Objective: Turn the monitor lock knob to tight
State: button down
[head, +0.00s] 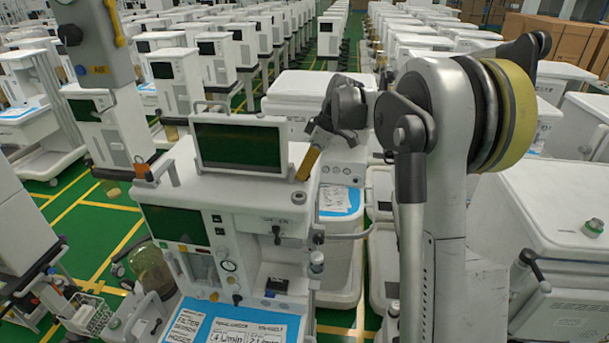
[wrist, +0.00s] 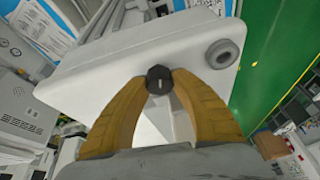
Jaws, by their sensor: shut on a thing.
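The monitor (head: 238,145) stands on top of the front anaesthesia cart, its dark screen facing my head camera. In the head view a yellow-orange finger of my gripper (head: 308,164) shows at the monitor's right edge. The knob is hidden in that view.
The cart's blue worktop (head: 225,322) holds labelled papers. Rows of other carts (head: 290,95) crowd behind, with narrow green floor between.

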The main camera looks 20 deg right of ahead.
jog(key=shift+m, duration=0.5)
jog(key=c, duration=1)
grip_release()
jog(key=shift+a, duration=0.1)
jog(key=shift+c, duration=0.2)
jog(key=v, duration=1.2)
